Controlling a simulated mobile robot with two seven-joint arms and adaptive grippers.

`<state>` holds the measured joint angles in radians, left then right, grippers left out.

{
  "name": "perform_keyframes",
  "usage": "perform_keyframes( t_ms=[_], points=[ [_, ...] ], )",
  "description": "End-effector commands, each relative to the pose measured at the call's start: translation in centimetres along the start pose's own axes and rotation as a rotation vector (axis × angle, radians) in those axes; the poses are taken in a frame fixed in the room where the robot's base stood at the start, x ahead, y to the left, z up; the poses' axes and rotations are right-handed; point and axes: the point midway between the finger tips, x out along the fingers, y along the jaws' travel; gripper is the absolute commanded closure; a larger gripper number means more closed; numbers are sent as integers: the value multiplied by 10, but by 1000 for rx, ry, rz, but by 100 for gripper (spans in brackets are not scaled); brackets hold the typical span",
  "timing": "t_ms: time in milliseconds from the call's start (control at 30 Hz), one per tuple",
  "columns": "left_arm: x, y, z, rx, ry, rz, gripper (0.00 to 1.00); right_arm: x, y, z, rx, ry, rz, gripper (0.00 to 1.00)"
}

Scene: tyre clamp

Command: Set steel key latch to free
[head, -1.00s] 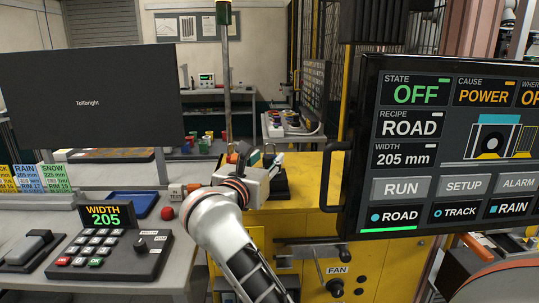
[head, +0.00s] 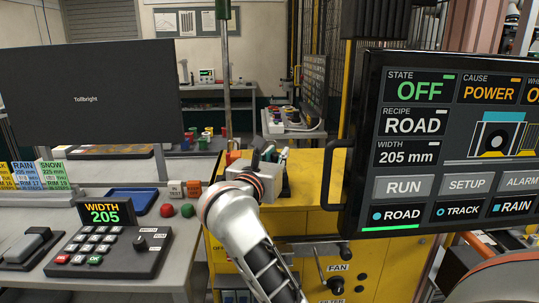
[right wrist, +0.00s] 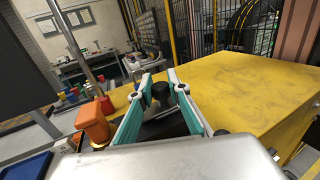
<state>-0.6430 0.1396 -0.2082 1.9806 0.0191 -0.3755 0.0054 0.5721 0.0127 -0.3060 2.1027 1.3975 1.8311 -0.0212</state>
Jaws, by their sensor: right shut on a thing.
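My right gripper (head: 270,155) is over the left part of a yellow cabinet top in the head view. In the right wrist view its teal fingers (right wrist: 160,82) close around a dark round knob (right wrist: 160,93), with a dark base (right wrist: 165,128) below. This looks like the key latch, but no label is readable and little of it shows. The gripper's body hides much of the base, and I cannot tell the latch's setting. An orange block-like part (right wrist: 90,122) stands just left of the fingers. My left gripper is not in view.
The yellow cabinet top (right wrist: 240,88) is clear to the right. A large screen (head: 455,215) reading OFF and POWER stands at the right, with a black handle (head: 328,178). A keypad (head: 108,252) and red button (head: 167,211) are on the left bench.

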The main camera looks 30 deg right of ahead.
Motion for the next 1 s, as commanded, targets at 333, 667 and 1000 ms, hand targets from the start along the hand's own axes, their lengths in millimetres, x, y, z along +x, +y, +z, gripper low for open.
perform_keyframes(
  t_ms=[333,667,1000],
  points=[
    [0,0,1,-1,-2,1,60,2,-3,0,0,0,-11,65],
    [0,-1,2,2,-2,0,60,-2,-2,-1,0,0,-8,65],
    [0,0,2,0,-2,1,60,-52,-2,-1,1,3,-7,65]
  ],
)
